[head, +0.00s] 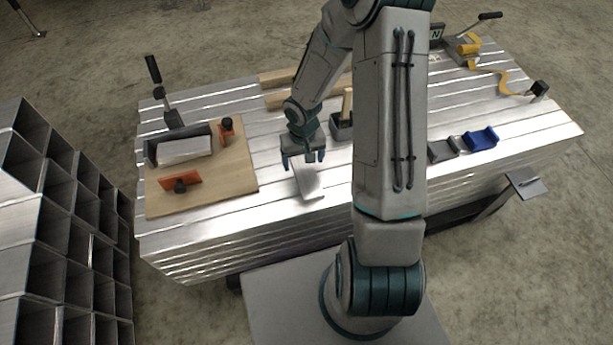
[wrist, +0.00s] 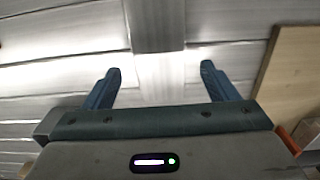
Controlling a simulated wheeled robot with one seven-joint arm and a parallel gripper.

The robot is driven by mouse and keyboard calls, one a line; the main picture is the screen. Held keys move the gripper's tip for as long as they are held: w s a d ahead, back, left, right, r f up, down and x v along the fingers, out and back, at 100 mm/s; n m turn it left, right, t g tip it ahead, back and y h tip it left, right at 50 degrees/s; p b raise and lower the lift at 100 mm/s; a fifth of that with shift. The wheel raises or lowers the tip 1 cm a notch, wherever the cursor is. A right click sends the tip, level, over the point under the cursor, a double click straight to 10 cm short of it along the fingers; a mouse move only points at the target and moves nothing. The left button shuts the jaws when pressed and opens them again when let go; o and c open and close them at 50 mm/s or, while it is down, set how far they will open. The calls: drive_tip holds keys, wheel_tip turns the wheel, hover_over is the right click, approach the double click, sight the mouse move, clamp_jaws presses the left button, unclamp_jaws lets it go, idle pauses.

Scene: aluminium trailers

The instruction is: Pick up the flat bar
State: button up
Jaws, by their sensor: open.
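The flat bar (head: 309,186) is a pale metal strip lying on the ribbed aluminium table top, to the right of the wooden board. My gripper (head: 304,161) is over its far end, with blue fingers pointing down. In the wrist view my gripper (wrist: 160,70) is open, and the flat bar (wrist: 156,32) runs between the two fingers, with clear space on both sides. The gripper body hides the bar's lower part there. I cannot tell the exact height of the fingertips above the bar.
A wooden board (head: 237,183) with a metal profile (head: 184,150) and orange clamps lies at left. A dark open box (head: 341,130) stands just behind right of my gripper. A blue bracket (head: 481,139) lies at right. Stacked square tubes (head: 35,160) stand left of the table.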

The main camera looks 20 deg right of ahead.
wheel_tip(320, 180, down, 3)
drive_tip(key=shift+r, duration=0.15)
